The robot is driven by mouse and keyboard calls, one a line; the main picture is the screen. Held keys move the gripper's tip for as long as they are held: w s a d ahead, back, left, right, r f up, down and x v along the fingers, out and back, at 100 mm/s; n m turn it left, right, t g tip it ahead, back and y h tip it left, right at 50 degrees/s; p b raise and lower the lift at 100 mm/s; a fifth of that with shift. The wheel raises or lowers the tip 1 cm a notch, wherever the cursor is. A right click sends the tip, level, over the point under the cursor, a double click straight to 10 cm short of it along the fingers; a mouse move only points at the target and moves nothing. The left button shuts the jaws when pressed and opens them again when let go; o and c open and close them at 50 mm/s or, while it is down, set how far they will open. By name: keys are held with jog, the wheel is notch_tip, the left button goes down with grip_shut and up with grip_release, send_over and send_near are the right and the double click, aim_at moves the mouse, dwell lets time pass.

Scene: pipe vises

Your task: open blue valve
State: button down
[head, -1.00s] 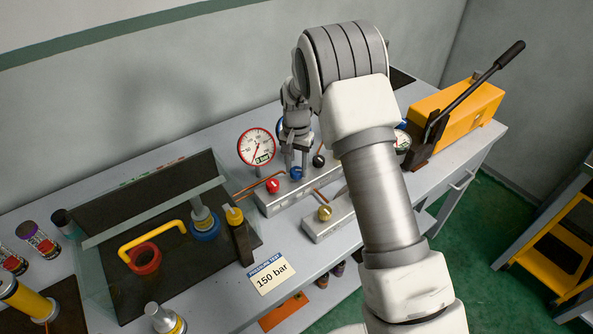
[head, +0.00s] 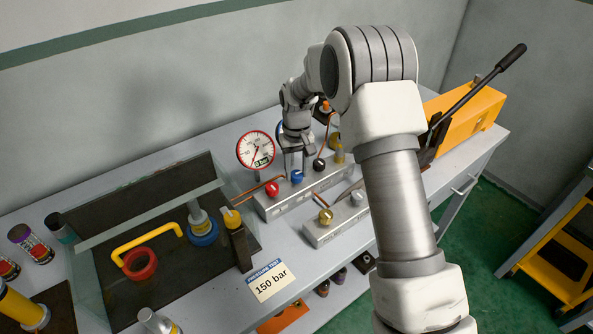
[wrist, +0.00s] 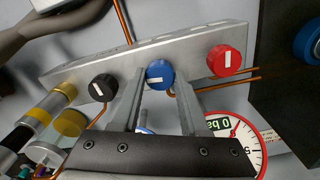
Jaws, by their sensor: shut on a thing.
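The blue valve knob (head: 297,177) sits on the grey manifold block (head: 268,208) between a red knob (head: 272,188) and a black knob (head: 319,164). My gripper (head: 295,168) comes down on the blue knob from above. In the wrist view the blue knob (wrist: 160,74) lies between the two fingertips (wrist: 160,80), and the jaws are shut on it. Its white mark runs nearly crosswise between the fingers. The red knob (wrist: 224,60) and black knob (wrist: 102,87) stand clear on either side.
A red-rimmed gauge (head: 256,149) stands behind the block; its display reads 0 bar in the wrist view. Copper pipes run close to the knobs. A second block with a brass knob (head: 326,216) is in front. A clear-walled tray is at left, a yellow lever unit (head: 467,120) at right.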

aim_at(297, 173)
dwell(0.4)
jog(key=shift+c, duration=2.1)
grip_release()
notch_tip(297, 173, up, 18)
jog(key=shift+f, duration=0.25)
